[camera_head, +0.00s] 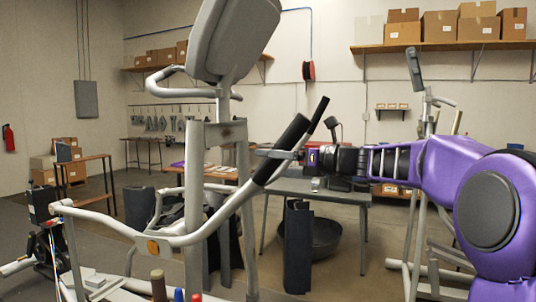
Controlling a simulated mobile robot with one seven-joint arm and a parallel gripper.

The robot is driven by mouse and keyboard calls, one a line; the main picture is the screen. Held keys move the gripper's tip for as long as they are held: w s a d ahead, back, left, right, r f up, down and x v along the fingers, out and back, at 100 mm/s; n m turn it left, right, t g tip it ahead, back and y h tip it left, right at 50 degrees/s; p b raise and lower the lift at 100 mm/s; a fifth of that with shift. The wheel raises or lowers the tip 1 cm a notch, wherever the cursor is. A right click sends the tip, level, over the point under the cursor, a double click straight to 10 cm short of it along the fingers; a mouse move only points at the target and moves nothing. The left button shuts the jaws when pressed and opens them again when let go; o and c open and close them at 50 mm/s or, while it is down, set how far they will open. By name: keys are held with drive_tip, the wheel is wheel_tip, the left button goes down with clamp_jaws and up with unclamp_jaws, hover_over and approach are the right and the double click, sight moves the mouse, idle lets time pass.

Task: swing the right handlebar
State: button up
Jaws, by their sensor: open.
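The elliptical machine (198,165) stands in the foreground with its grey console at the top. Its right handlebar is a bent grey tube ending in a thick black grip (281,148), tilted up to the right. My gripper (270,154) reaches in from the right on my purple arm. It is open at the black grip, and a grey finger shows on the grip's left side. The grip hides part of the gripper, and I cannot tell whether the fingers touch it.
A thinner black-ended bar (319,113) rises close to the grip. A grey table (325,190) and a dark round tub (318,238) stand behind. Another machine's frame (415,220) is at the right. Boxes (440,27) sit on a high wall shelf. Open floor lies between.

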drive_tip(key=shift+x, duration=1.05)
clamp_jaws()
idle(0.7)
